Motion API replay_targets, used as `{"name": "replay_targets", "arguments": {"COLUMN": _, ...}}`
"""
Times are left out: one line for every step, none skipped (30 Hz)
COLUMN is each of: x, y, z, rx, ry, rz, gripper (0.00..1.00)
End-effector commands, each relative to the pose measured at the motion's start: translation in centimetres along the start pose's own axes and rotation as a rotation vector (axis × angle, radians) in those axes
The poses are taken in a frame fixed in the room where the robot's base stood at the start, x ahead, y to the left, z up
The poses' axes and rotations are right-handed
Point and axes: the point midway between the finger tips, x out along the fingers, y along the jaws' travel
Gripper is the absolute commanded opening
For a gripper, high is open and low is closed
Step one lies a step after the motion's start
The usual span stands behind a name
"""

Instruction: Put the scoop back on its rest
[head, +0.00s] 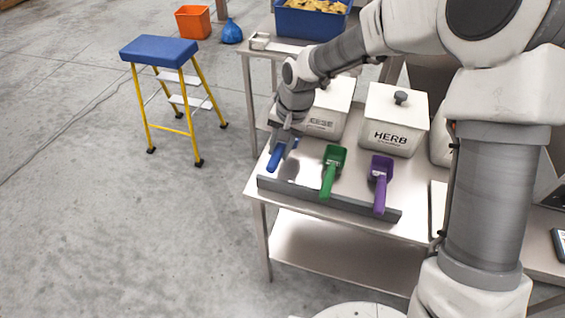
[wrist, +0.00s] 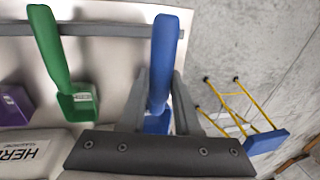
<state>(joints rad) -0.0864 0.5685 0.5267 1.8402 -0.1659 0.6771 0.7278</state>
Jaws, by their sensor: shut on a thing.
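A blue scoop (head: 276,157) is between the fingers of my gripper (head: 286,137), over the left end of the table. In the wrist view the blue scoop's handle (wrist: 165,50) points away from my gripper (wrist: 160,108), and its bowl is mostly hidden by the gripper. The rest is a long grey rail (head: 345,204) along the table's front edge. The rail also shows in the wrist view (wrist: 110,30), where the handle crosses its end. I cannot tell whether the handle touches the rail. A green scoop (head: 329,178) and a purple scoop (head: 379,193) lie with their handles across the rail.
A white bin marked HERB (head: 396,118) and another white bin (head: 330,108) stand behind the scoops. A blue crate (head: 310,22) of yellow food is at the back. A blue-topped step stool (head: 160,50) stands on the floor to the left.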

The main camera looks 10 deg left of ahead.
Motion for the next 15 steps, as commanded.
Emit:
{"name": "replay_targets", "arguments": {"x": 0.8, "y": 0.2, "z": 0.1, "rx": 0.0, "ry": -0.003, "rz": 0.001, "gripper": 0.0}}
{"name": "replay_targets", "arguments": {"x": 1.1, "y": 0.2, "z": 0.1, "rx": 0.0, "ry": -0.002, "rz": 0.0, "gripper": 0.0}}
{"name": "replay_targets", "arguments": {"x": 1.4, "y": 0.3, "z": 0.0, "rx": -0.001, "ry": -0.001, "rz": 0.0, "gripper": 0.0}}
{"name": "replay_targets", "arguments": {"x": 1.6, "y": 0.3, "z": 0.0, "rx": -0.001, "ry": 0.0, "rz": 0.0, "gripper": 0.0}}
{"name": "replay_targets", "arguments": {"x": 1.8, "y": 0.4, "z": 0.0, "rx": -0.002, "ry": -0.001, "rz": 0.0, "gripper": 0.0}}
{"name": "replay_targets", "arguments": {"x": 2.0, "y": 0.5, "z": 0.0, "rx": -0.002, "ry": -0.001, "rz": 0.001, "gripper": 0.0}}
{"name": "replay_targets", "arguments": {"x": 2.3, "y": 0.5, "z": 0.0, "rx": -0.001, "ry": -0.001, "rz": 0.001, "gripper": 0.0}}
{"name": "replay_targets", "arguments": {"x": 2.6, "y": 0.6, "z": 0.0, "rx": -0.001, "ry": -0.001, "rz": 0.0, "gripper": 0.0}}
{"name": "replay_targets", "arguments": {"x": 3.2, "y": 0.7, "z": 0.1, "rx": -0.001, "ry": -0.002, "rz": 0.0, "gripper": 0.0}}
{"name": "replay_targets", "arguments": {"x": 3.7, "y": 0.8, "z": 0.1, "rx": -0.001, "ry": -0.002, "rz": 0.001, "gripper": 0.0}}
{"name": "replay_targets", "arguments": {"x": 4.2, "y": 0.9, "z": 0.1, "rx": -0.001, "ry": -0.003, "rz": 0.001, "gripper": 0.0}}
{"name": "replay_targets", "arguments": {"x": 4.7, "y": 1.0, "z": 0.1, "rx": -0.001, "ry": -0.002, "rz": 0.001, "gripper": 0.0}}
{"name": "replay_targets", "arguments": {"x": 5.0, "y": 1.1, "z": 0.1, "rx": -0.001, "ry": -0.001, "rz": 0.0, "gripper": 0.0}}
{"name": "replay_targets", "arguments": {"x": 5.2, "y": 1.1, "z": 0.1, "rx": -0.001, "ry": -0.002, "rz": 0.0, "gripper": 0.0}}
{"name": "replay_targets", "arguments": {"x": 5.4, "y": 1.2, "z": 0.1, "rx": -0.002, "ry": -0.001, "rz": 0.0, "gripper": 0.0}}
